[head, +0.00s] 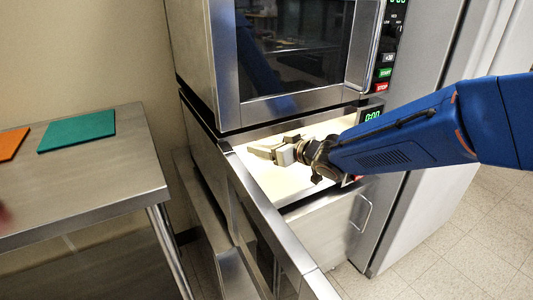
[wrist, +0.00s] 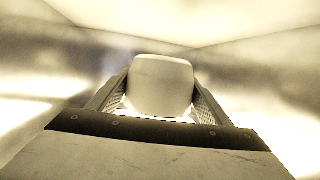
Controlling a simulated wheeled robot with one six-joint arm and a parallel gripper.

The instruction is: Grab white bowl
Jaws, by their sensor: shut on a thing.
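The white bowl (wrist: 161,88) shows in the wrist view as a pale, rounded shape between the two fingers. My gripper (wrist: 160,78) is shut on it, with one finger against each side. In the head view my gripper (head: 262,152) reaches from the right into the lit lower oven compartment behind an opened door. The bowl cannot be made out clearly there against the bright interior. Whether it touches the compartment floor cannot be told.
The opened steel door (head: 262,228) stands out toward the front, left of my arm. An upper oven (head: 295,50) is just above my gripper. A steel table (head: 95,175) at left holds a green board (head: 78,131) and an orange board (head: 11,143). Tiled floor is clear at right.

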